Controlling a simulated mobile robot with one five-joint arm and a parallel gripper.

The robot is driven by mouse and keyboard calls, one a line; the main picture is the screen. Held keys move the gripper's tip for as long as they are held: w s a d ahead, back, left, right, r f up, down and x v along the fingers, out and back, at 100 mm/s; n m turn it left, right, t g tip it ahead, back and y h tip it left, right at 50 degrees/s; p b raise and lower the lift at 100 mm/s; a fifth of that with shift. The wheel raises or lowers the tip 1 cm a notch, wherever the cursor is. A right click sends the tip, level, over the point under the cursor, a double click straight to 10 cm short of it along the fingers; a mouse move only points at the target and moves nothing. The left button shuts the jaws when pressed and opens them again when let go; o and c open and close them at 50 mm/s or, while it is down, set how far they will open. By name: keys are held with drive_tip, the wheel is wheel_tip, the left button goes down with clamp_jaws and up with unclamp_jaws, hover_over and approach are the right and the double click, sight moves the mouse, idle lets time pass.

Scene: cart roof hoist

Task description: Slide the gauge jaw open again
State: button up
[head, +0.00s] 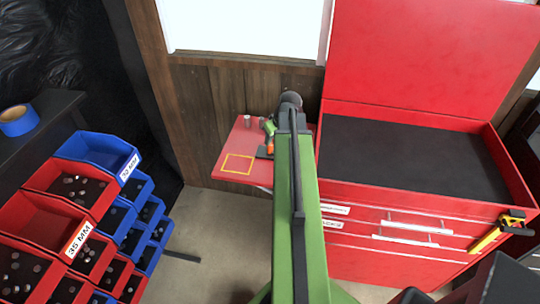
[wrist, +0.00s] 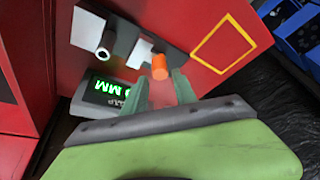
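The gauge (wrist: 112,93) lies on the red shelf, with a lit green display reading upside down; its first digits are hard to read, followed by MM. An orange knob (wrist: 160,67), which looks to be on the sliding jaw, stands beside a pale block (wrist: 140,52). A grey cylinder (wrist: 103,51) with a dark hole stands near the other pale block (wrist: 88,29). My gripper (wrist: 161,77) is open, its green fingers apart on either side of the knob's near end. In the head view the orange knob (head: 270,143) shows; my arm hides my fingers.
The red shelf (head: 228,160) carries an empty yellow square outline (head: 237,164). A red tool chest (head: 420,205) stands close on the right. Blue and red part bins (head: 95,150) stand on the left. A wood wall (head: 215,95) is behind.

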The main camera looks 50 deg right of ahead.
drive_tip(key=b+x, duration=0.3)
drive_tip(key=x, duration=0.2)
drive_tip(key=shift+w+f, duration=0.1)
drive_tip(key=shift+f, duration=0.15)
drive_tip(key=shift+r, duration=0.1)
clamp_jaws()
idle(0.9)
